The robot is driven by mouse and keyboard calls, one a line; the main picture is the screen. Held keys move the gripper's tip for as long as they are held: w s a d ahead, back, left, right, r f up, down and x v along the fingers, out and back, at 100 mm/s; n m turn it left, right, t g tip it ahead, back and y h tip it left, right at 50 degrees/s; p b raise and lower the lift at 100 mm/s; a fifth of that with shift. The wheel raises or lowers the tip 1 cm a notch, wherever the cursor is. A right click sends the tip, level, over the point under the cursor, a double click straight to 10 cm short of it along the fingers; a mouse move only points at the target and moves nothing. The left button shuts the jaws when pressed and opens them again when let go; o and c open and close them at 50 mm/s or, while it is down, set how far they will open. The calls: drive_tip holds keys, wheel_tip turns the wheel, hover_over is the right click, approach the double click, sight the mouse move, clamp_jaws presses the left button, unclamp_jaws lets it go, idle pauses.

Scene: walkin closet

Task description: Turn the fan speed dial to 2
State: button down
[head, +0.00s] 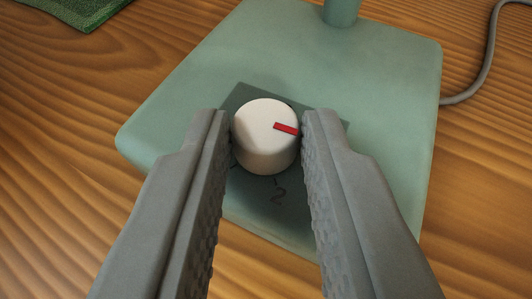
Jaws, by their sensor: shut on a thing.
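The fan speed dial (266,140) is a white round knob with a red pointer mark (286,129) on its top. The mark points to the right in the picture, slightly downward. The dial stands on a dark plate on the green fan base (195,95). Other markings are hidden by the fingers.
The fan's post (341,12) rises from the back of the base. A grey cable (482,72) runs along the right. A green cloth-like item (78,10) lies at the top left. The wooden surface (60,140) is clear at the left.

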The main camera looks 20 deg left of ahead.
drive_tip(key=shift+a+m+h, duration=0.2)
drive_tip(key=shift+m+h, duration=0.5)
drive_tip(key=shift+h, duration=0.2)
drive_tip(key=shift+s+a+m+t+h, duration=0.1)
drive_tip(key=shift+a+m+t+h, duration=0.15)
drive_tip(key=shift+m+h, duration=0.8)
drive_tip(key=shift+a+m+t+h, duration=0.2)
drive_tip(key=shift+m+h, duration=0.65)
drive_tip(key=shift+h, duration=0.3)
drive_tip(key=m+g+h, duration=0.1)
drive_tip(key=m+h, duration=0.1)
drive_tip(key=a+m+h, duration=0.1)
drive_tip(key=m+h, duration=0.2)
drive_tip(key=shift+g+h, duration=0.3)
drive_tip(key=shift+g, duration=0.05)
drive_tip(key=shift+m+h, duration=0.3)
drive_tip(key=shift+w, duration=0.2)
drive_tip(key=c, duration=1.2)
unclamp_jaws()
drive_tip(key=shift+c, duration=0.2)
drive_tip(key=shift+s, duration=0.1)
drive_tip(key=v, duration=1.7)
drive_tip(key=shift+r, duration=0.2)
